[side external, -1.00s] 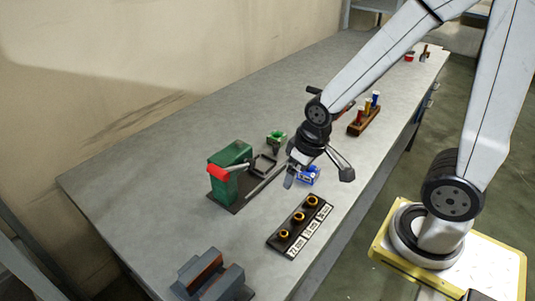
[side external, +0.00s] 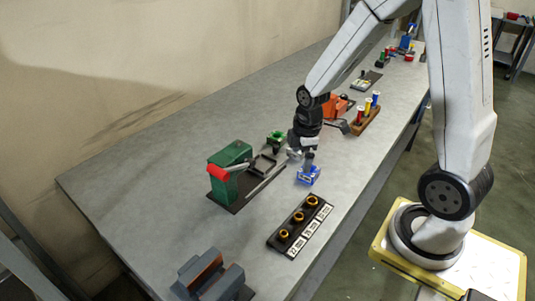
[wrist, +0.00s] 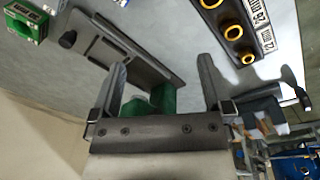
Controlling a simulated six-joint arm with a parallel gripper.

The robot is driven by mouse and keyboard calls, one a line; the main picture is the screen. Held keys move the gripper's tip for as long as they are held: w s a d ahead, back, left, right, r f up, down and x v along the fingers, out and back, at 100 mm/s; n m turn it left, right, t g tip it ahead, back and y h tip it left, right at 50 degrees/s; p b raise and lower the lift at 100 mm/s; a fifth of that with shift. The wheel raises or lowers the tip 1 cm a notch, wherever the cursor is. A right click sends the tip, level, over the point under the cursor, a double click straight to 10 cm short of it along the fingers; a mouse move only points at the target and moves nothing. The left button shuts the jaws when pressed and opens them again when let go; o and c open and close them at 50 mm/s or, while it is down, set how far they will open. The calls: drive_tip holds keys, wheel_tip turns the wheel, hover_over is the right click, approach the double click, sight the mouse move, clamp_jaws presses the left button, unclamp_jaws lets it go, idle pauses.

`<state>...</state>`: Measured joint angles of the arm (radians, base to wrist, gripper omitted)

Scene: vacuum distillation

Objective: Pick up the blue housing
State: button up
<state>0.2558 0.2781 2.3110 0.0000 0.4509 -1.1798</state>
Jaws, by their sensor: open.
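The blue housing (side external: 308,176) sits on the grey table, right of the green press and behind the black strip of gold rings. My gripper (side external: 303,158) is open and empty, just behind and above the blue housing in the side view. One grey finger overlaps the housing's top edge there; I cannot tell whether it touches. In the wrist view my gripper (wrist: 162,68) has its two fingers wide apart, with the press's base plate beyond them. The blue housing is not clearly visible in the wrist view.
A green press (side external: 230,172) with a red part stands left. A green housing (side external: 276,140) lies behind it. The ring strip (side external: 300,222) is in front, a grey vise-like block (side external: 211,275) nearer. A wooden rack (side external: 366,120) and an orange object (side external: 336,106) stand behind. The table's left side is clear.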

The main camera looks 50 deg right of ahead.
drive_tip(key=shift+w+d+f+n+g, duration=0.2)
drive_tip(key=shift+d+f+n, duration=0.45)
drive_tip(key=shift+d+n, duration=0.75)
drive_tip(key=shift+w+d+f+n+g, duration=0.2)
drive_tip(key=shift+d+f+n, duration=0.4)
drive_tip(key=shift+d+n, duration=0.75)
drive_tip(key=shift+w+d+f+n+g, duration=0.15)
drive_tip(key=shift+d+f+n, duration=0.5)
drive_tip(key=shift+d+n, duration=0.7)
drive_tip(key=shift+a, duration=0.1)
drive_tip(key=shift+f, duration=1.3)
drive_tip(key=shift+a+f, duration=0.2)
drive_tip(key=shift+f, duration=2.4)
drive_tip(key=shift+c, duration=0.2)
clamp_jaws()
